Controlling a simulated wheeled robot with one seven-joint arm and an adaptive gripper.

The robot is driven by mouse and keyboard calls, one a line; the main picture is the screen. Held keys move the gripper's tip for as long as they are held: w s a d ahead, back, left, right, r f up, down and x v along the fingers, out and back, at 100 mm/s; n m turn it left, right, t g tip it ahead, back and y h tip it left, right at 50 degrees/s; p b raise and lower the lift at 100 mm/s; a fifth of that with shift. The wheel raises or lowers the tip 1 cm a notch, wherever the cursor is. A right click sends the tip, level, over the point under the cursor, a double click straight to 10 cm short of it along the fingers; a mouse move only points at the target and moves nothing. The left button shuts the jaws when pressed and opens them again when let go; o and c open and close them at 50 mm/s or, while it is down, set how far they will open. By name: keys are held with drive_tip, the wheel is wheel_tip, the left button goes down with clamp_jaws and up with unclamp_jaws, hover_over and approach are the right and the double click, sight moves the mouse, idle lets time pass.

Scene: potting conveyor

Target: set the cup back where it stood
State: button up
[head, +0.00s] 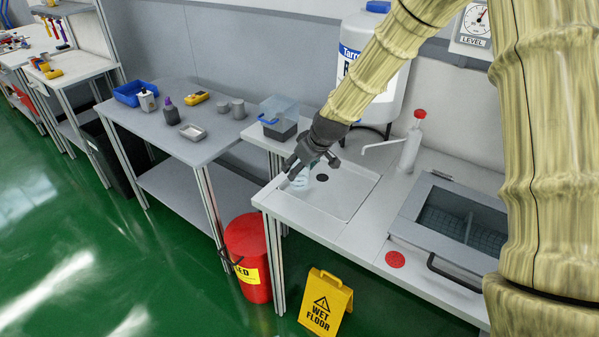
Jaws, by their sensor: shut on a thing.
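My gripper (301,168) is over the left part of the shallow white sink tray (345,204) on the white bench. It is shut on a pale, see-through cup (300,182), which shows just below the fingers. The fingers hide the cup's upper part. I cannot tell whether the cup's base touches the tray. A flat red disc (395,259) lies on the bench front, to the right of the tray.
A white pump bottle with a red top (411,141) stands behind the tray, its spout pointing left. A grey lidded basin (452,223) is at right. A yellow wet-floor sign (326,302) and red bin (248,257) stand on the floor.

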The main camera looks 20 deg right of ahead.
drive_tip(key=shift+w+d, duration=0.1)
drive_tip(key=shift+w, duration=0.15)
drive_tip(key=shift+f, duration=0.25)
drive_tip(key=shift+w+f+p, duration=0.1)
drive_tip(key=shift+f+p, duration=0.55)
drive_tip(key=shift+f, duration=0.9)
drive_tip(key=shift+f, duration=0.1)
drive_tip(key=o, duration=1.1)
drive_tip(key=shift+b+v, duration=0.95)
drive_tip(key=shift+v, duration=5.2)
